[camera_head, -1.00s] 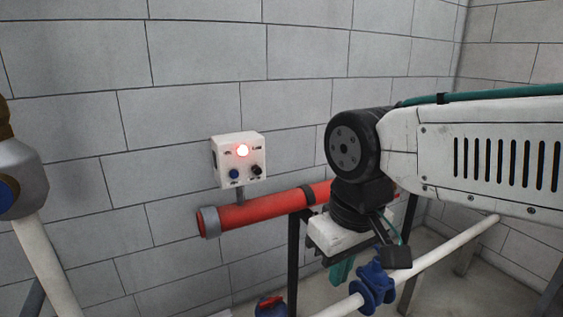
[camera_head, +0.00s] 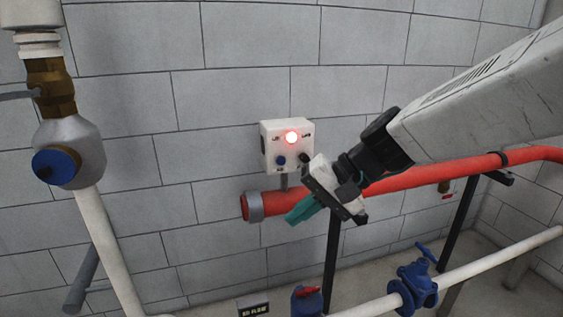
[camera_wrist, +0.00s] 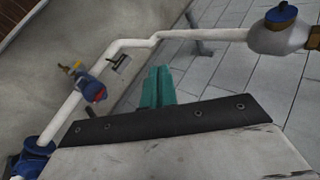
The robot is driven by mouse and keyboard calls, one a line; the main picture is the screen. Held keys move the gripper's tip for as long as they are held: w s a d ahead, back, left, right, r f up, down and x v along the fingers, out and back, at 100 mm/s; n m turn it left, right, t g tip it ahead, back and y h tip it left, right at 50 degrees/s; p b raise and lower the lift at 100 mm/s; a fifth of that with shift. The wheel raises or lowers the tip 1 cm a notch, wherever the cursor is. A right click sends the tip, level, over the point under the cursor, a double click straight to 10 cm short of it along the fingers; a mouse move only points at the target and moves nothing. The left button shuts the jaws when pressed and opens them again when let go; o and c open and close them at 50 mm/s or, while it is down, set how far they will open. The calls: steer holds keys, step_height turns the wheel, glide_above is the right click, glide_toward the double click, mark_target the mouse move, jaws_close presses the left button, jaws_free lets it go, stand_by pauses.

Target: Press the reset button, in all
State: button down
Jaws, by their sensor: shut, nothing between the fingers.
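A white control box (camera_head: 269,148) is fixed to the block wall in the head view. The labels are too small to read. My gripper (camera_head: 291,221) has teal fingers, shut and empty, pointing down-left below the box and in front of the red pipe. In the wrist view my gripper (camera_wrist: 160,72) shows shut; the box is not in that view.
A red pipe (camera_head: 420,177) runs along the wall under the box. A white pipe with a blue valve (camera_head: 414,285) lies low at the right. A grey fitting with a blue cap (camera_head: 55,165) stands at the left. Wall space between that fitting and the box is clear.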

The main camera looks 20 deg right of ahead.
steer(key=w+d+f+m+t, duration=0.1)
steer(key=w+d+m+t, duration=0.2)
steer(key=w, duration=0.5)
steer(key=w+d+f+m+t, duration=0.2)
steer(key=w+m, duration=0.4)
steer(key=w, duration=0.3)
steer(key=shift+d+t, duration=0.9)
steer(key=shift+d, duration=0.2)
steer(key=shift+w, duration=0.1)
glide_toward(281, 160)
steer(key=shift+w+a+f, duration=0.45)
steer(key=shift+a+f, duration=0.2)
steer(key=shift+a, duration=0.1)
steer(key=shift+w+a+f, duration=0.4)
steer(key=shift+a+f, duration=0.25)
steer(key=shift+a, duration=0.1)
steer(key=shift+w+a+f, duration=0.45)
steer(key=shift+a+f, duration=0.2)
steer(key=shift+a, duration=0.1)
steer(key=shift+w, duration=0.1)
steer(key=shift+w+f, duration=0.1)
steer(key=shift+w, duration=0.25)
